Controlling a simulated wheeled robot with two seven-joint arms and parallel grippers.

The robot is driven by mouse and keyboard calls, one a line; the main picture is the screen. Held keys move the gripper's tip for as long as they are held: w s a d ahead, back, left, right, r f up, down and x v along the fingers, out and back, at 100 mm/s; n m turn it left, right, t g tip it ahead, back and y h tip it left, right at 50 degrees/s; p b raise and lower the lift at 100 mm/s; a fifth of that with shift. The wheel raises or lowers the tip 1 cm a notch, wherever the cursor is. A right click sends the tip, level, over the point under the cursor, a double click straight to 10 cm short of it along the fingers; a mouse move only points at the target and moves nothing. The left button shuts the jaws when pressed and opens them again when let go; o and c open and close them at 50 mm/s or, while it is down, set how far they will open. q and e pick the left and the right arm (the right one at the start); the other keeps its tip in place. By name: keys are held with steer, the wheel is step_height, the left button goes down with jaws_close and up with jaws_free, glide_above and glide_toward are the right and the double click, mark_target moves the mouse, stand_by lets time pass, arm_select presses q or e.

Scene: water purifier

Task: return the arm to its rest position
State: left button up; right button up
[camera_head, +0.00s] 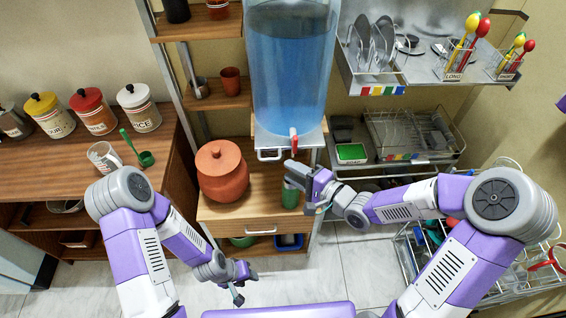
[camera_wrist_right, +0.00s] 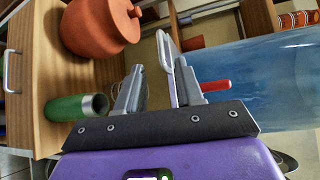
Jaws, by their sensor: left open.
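My right gripper (camera_head: 302,182) is in front of the cabinet, below the red tap (camera_head: 293,140) of the blue water tank (camera_head: 290,65). In the right wrist view its two fingers (camera_wrist_right: 160,70) stand apart with nothing held between them. A green cup (camera_head: 290,194) stands on the wooden cabinet top beside this gripper, partly hidden by it. In the wrist view the cup (camera_wrist_right: 77,107) lies left of the fingers, clear of them. My left gripper (camera_head: 240,284) is open and empty, low over the floor in front of the cabinet.
A lidded clay pot (camera_head: 222,172) stands on the cabinet (camera_head: 247,213) left of the cup. A wire dish rack (camera_head: 415,135) and a lower rack (camera_head: 410,262) are to the right. Canisters (camera_head: 97,112) stand on the left counter. Tiled floor (camera_head: 330,275) is open in front.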

steer(key=shift+s+d, duration=0.5)
steer(key=shift+s, duration=0.05)
steer(key=s+f+n+g+h, duration=0.1)
steer(key=s+f+g+h, duration=0.1)
steer(key=f, duration=0.7)
steer(key=s+f+n+g+h, duration=0.2)
steer(key=f+h, duration=0.1)
steer(key=f, duration=0.5)
steer(key=s+d+f+n+g+h, duration=0.2)
steer(key=s+f+n+g, duration=0.3)
steer(key=s+f, duration=0.7)
steer(key=shift+s+d+f+g, duration=0.15)
steer(key=shift+s+f+g, duration=0.25)
steer(key=shift+s+g, duration=0.55)
